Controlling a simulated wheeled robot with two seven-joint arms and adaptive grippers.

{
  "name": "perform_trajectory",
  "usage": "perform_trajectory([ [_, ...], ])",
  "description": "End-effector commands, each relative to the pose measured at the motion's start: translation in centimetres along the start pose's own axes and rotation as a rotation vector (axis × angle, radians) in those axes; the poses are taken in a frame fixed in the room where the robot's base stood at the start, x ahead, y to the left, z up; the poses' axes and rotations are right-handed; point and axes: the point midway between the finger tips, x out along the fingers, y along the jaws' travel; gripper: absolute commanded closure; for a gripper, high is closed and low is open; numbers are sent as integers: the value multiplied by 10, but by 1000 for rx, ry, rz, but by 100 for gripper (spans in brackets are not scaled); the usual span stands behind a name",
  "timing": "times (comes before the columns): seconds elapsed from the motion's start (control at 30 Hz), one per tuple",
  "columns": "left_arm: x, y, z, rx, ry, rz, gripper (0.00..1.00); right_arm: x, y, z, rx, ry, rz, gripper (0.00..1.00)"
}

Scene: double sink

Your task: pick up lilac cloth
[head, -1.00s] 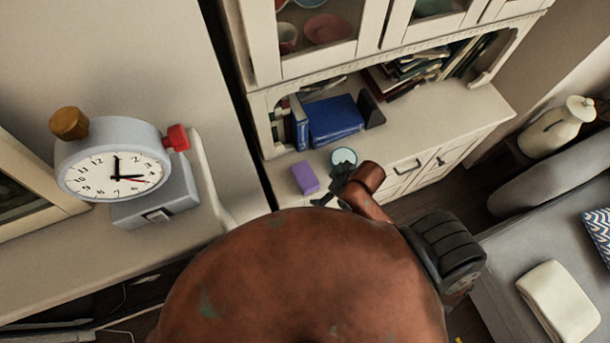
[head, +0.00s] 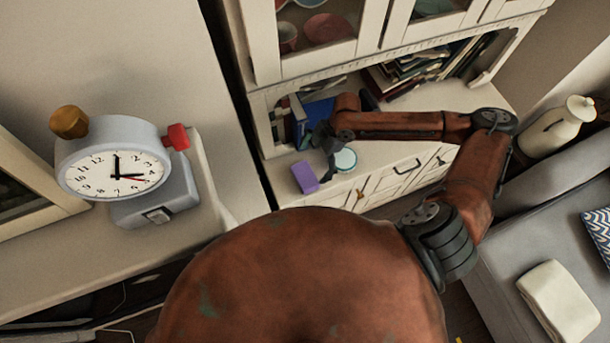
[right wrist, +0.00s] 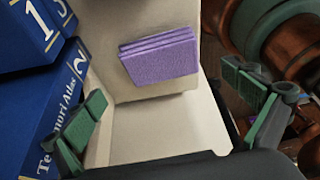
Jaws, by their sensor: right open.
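The lilac cloth (head: 305,177) is a small folded purple block on the cabinet's counter, near its left front edge. In the right wrist view the cloth (right wrist: 160,57) shows stacked folds and lies ahead of the fingers, apart from them. My right gripper (head: 326,150) is just above and to the right of the cloth in the head view. In the right wrist view my right gripper (right wrist: 167,112) has its green-padded fingers spread wide with nothing between them. My left gripper is not in view.
Blue books (right wrist: 38,110) stand close beside one finger in the right wrist view. A round pale-topped object (head: 344,160) is right of the cloth. The cabinet counter (head: 420,105) is partly under my right arm. A clock (head: 115,160) stands on the left surface.

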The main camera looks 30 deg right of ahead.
Motion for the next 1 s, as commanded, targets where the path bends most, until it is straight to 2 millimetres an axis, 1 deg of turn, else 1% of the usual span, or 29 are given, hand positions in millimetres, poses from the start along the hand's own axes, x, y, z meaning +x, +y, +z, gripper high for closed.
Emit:
perform_trajectory([
  [0.1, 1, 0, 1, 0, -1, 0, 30, 15, -1, -1, 1, 3, -5, 0],
  [0.27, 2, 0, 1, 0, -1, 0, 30, 31, -1, -1, 0, 2, -4, 0],
  [0.4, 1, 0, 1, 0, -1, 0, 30, 52, 0, -3, 0, 3, -3, 0],
  [0.53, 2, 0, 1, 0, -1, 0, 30, 68, 0, -2, 1, 1, -2, 0],
  [0.63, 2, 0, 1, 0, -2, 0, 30, 73, 0, -2, 0, 1, -2, 0],
  [0.87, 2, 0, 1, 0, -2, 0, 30, 74, 0, -2, 0, 0, -1, 1],
  [1.0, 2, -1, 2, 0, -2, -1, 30, 74, 0, -2, 0, 0, -1, 10],
])
